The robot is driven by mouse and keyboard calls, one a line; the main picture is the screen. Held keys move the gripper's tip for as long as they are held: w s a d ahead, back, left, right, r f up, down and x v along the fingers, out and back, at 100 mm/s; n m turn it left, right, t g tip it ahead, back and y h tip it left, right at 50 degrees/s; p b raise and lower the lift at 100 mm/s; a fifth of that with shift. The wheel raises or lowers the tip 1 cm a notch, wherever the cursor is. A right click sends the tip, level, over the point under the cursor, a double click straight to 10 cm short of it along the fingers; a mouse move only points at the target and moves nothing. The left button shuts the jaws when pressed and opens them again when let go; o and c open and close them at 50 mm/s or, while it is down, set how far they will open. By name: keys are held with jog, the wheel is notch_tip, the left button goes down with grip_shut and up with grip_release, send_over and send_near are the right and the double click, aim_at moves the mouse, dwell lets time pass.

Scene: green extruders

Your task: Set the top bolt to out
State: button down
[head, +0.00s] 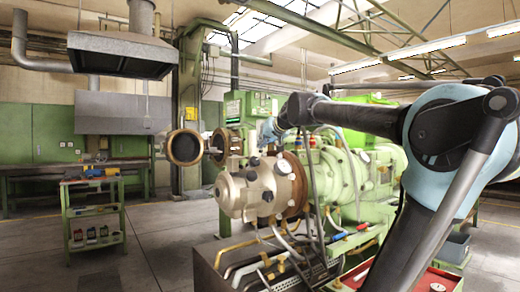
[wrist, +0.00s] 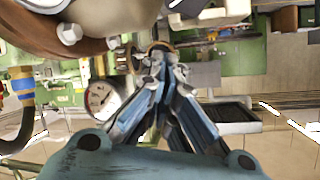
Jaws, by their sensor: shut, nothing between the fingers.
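The extruder head (head: 240,192) is a bronze-grey metal cylinder in front of a rust-brown flange (head: 297,180), at the centre of the head view. Several dark bolts sit on it; the uppermost one I make out (head: 254,161) is near its top edge. I cannot tell how far it stands out. My gripper (head: 268,131) is above the head, and its fingers are small there. In the wrist view my gripper (wrist: 160,55) has its blue-grey fingers together and empty. A silver bolt head (wrist: 113,41) is left of the fingertips, apart from them, and another bolt (wrist: 69,33) is farther left.
A round gauge (wrist: 100,97) is close to the left of my fingers. Hoses (head: 347,165) and pipes (head: 270,260) crowd the extruder's side and front. An open round flange (head: 185,147) stands left of the head. A green trolley (head: 93,215) is farther left, with clear floor between.

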jog(key=v, duration=0.7)
jog(key=shift+s+f, duration=0.2)
jog(key=shift+s, duration=0.15)
jog(key=s+d+f+g+h, duration=0.2)
jog(key=s+d+f, duration=0.3)
jog(key=f, duration=1.2)
jog(key=s+d+f+m+g+h, duration=0.1)
jog(key=s+d+f+g, duration=0.3)
jog(key=s+f, duration=0.9)
jog(key=s+d+f+g+h, duration=0.3)
jog(key=s+d+f, duration=0.3)
jog(key=f, duration=1.5)
jog(key=s, duration=0.3)
jog(key=shift+s+d+f+g, duration=0.3)
jog(key=shift+s+g, duration=0.05)
jog(key=shift+g, duration=0.05)
jog(key=shift+w+f, duration=0.2)
jog(key=shift+w, duration=0.25)
